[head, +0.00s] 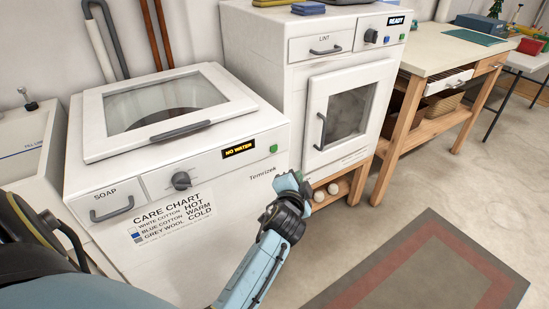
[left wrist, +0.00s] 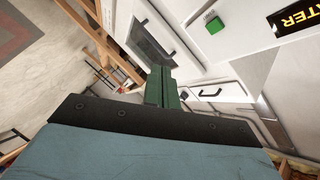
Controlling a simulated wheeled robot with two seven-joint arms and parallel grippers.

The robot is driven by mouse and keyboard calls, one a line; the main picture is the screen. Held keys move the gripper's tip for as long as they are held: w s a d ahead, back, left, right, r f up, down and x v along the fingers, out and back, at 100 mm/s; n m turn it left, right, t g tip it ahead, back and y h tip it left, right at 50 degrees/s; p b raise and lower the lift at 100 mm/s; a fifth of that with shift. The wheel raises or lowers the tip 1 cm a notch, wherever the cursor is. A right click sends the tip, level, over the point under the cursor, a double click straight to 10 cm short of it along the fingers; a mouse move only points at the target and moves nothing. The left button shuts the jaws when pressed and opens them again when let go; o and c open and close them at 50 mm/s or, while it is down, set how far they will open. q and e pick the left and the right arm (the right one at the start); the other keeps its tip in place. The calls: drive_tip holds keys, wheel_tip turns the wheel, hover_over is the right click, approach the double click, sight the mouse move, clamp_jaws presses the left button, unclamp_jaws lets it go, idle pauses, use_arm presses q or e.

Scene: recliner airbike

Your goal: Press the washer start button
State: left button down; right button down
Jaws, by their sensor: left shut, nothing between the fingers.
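The white washer (head: 215,235) stands at left in the head view, its glass lid (head: 165,108) closed. Its green button (head: 273,148) is at the right end of the front panel, beside a lit display (head: 238,149) reading NO WATER. In the left wrist view the green button (left wrist: 213,23) and part of the display (left wrist: 296,17) are at upper right. My left gripper (head: 292,184) is in front of the washer's right side, below the button and apart from it in the picture. Its fingers (left wrist: 162,75) are together and empty. My right gripper is not in view.
A white dryer (head: 297,85) with a READY display (head: 396,21) stands right of the washer. A knob (head: 181,180) and soap drawer (head: 112,207) are on the washer's front. A wooden workbench (head: 440,50) is farther right. Open floor (head: 370,225) and a rug (head: 430,265) lie at right.

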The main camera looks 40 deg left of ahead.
sight(274, 148)
use_arm(q)
drive_tip(key=shift+a+r, duration=0.2)
drive_tip(key=shift+r, duration=0.3)
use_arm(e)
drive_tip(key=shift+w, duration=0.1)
use_arm(q)
drive_tip(key=w+a, duration=0.3)
drive_tip(key=a, duration=0.5)
drive_tip(key=shift+w+p, duration=0.2)
drive_tip(key=shift+p, duration=0.1)
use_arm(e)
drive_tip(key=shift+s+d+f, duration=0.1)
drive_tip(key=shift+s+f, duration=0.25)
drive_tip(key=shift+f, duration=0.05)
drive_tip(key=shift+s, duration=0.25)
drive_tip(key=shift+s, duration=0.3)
